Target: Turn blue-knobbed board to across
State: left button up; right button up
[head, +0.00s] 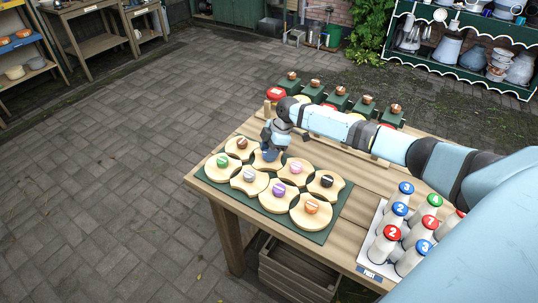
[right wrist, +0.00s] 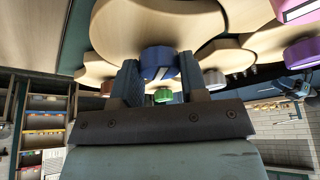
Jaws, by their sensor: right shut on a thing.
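The blue-knobbed board (head: 262,164) is a pale wooden piece in the back row on the dark green mat (head: 330,225), largely covered by my right gripper (head: 269,152). In the right wrist view, the blue knob (right wrist: 158,60) stands out from the board's pale face (right wrist: 150,22). The two dark fingers of my right gripper are shut on the knob, one on each side. A pale stripe shows on the knob. Which way the board lies is hard to tell behind the gripper. My left gripper is not in view.
Neighbouring boards with green (head: 222,160), brown (head: 242,143), white (head: 249,176), purple (head: 278,189) and pink (head: 295,168) knobs lie close around it. Numbered bottles (head: 390,233) stand on a tray at right. Green blocks with knobs (head: 340,100) line the table's back.

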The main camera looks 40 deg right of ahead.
jog(key=n+g+b, duration=0.1)
jog(key=n, duration=0.2)
jog(key=n+g+b, duration=0.1)
jog(key=n+b, duration=0.1)
jog(key=n, duration=0.1)
jog(key=shift+w+f+n+g, duration=0.1)
jog(key=shift+w+n+g, duration=0.05)
jog(key=shift+n+g, duration=0.15)
jog(key=shift+n+b, duration=0.3)
jog(key=shift+n, duration=0.1)
jog(key=shift+a+n+g+h+b, duration=0.1)
jog(key=shift+n+g+h+b, duration=0.35)
jog(key=shift+n, duration=0.75)
jog(key=shift+n+g+b, duration=0.3)
jog(key=shift+n+g, duration=0.05)
jog(key=shift+n, duration=0.75)
jog(key=o, duration=0.9)
jog(key=shift+h, duration=0.25)
jog(key=shift+r, duration=0.2)
